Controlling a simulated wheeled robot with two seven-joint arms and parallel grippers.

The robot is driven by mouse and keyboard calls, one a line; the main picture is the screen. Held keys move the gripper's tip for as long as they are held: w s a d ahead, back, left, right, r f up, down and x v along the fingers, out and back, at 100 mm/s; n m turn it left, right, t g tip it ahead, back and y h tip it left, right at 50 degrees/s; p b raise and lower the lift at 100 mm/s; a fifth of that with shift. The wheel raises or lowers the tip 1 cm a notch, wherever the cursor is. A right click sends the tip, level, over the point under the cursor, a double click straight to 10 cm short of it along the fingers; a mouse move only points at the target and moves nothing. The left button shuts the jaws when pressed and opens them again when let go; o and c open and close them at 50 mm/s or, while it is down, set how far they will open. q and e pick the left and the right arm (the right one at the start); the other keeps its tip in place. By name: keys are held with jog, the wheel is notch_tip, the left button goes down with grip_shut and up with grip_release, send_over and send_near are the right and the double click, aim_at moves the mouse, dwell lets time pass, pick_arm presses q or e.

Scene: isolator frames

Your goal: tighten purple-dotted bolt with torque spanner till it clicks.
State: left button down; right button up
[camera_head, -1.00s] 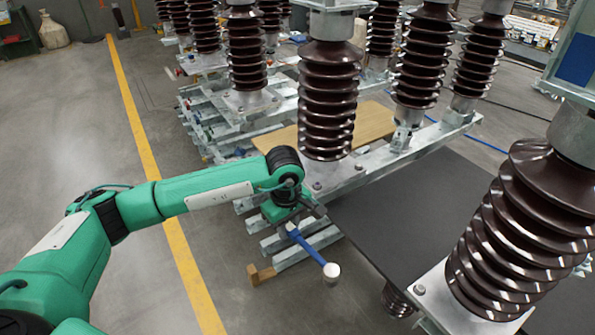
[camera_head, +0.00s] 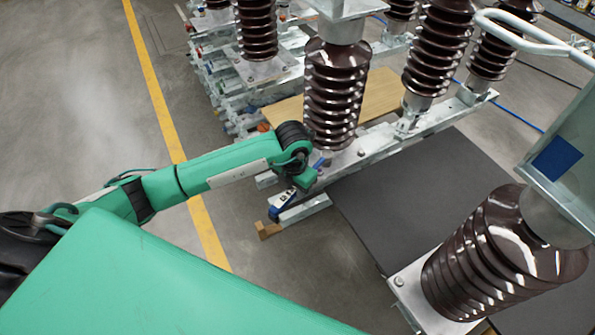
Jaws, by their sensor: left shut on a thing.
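My left gripper (camera_head: 300,187) is by the base of the middle brown insulator (camera_head: 336,95). It is shut on the torque spanner (camera_head: 282,204), a blue-handled tool. The handle's blue part shows below and left of the jaws, and a bit of blue shows above them beside the insulator's base plate. The spanner's head is not clear behind my gripper. A bolt (camera_head: 361,153) shows on the rail right of the insulator's base. I cannot make out a purple dot on any bolt, or whether the spanner touches one. My right gripper is not in view.
Ribbed brown insulators stand on metal rails (camera_head: 432,118). A large insulator (camera_head: 492,262) on a pale plate is at the lower right. A dark mat (camera_head: 400,200) covers the middle. A wooden block (camera_head: 268,230) lies by the rail ends. The floor at left is clear.

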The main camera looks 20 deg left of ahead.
pick_arm(q)
jog(key=shift+w+a+r+n, duration=0.1)
jog(key=shift+r+n, duration=0.05)
jog(key=shift+n, duration=0.35)
jog(key=shift+f+b, duration=0.95)
jog(key=shift+f, duration=1)
jog(key=shift+r, duration=0.1)
jog(key=shift+f+b, duration=1.05)
jog(key=shift+f, duration=0.1)
